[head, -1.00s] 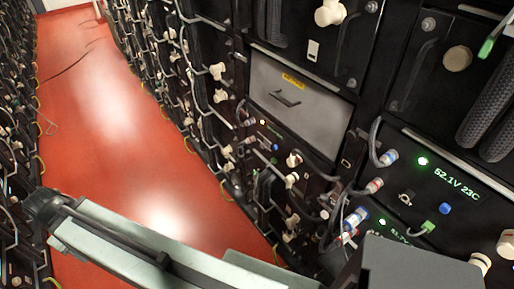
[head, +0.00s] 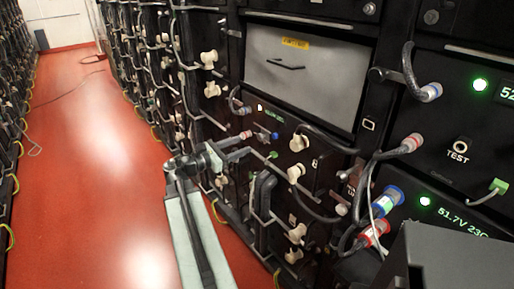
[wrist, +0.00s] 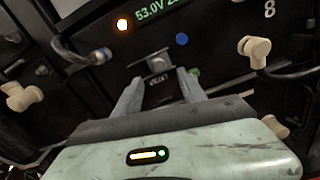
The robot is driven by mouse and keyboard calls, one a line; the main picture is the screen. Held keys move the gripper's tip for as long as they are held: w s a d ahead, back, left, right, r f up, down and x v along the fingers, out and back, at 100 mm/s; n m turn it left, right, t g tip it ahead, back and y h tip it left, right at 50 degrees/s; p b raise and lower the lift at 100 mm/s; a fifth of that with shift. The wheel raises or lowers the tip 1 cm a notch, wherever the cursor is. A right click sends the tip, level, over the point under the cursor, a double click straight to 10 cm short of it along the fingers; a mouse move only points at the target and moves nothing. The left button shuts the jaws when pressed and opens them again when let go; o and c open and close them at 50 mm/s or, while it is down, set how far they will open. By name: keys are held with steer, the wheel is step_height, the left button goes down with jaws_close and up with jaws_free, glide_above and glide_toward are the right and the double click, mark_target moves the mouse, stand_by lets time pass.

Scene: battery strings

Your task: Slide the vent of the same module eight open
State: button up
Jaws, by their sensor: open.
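Module eight (wrist: 221,50) fills the wrist view, its "8" at upper right and its display (wrist: 158,10) reading 53.0V. The vent (wrist: 157,63) is a small grey metal slide in the module face, with a VENT label just below it. My gripper (wrist: 160,77) is open, with one finger on each side of the vent label and the tips close below the slide. I cannot tell whether they touch it. In the head view my gripper (head: 246,144) is at the face of a module with an amber light (head: 260,107); the vent is too small to make out there.
A blue button (wrist: 181,39), a green plug (wrist: 194,72) and cream knobs (wrist: 255,48) sit close around the vent. Cables loop across the rack. A grey drawer panel (head: 304,85) is above the module.

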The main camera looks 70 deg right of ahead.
mark_target(259, 138)
steer(key=x, duration=0.7)
steer(key=shift+s+d, duration=0.15)
steer(key=shift+d, duration=0.15)
jaws_close()
steer(key=shift+a, duration=0.1)
stand_by(0.9)
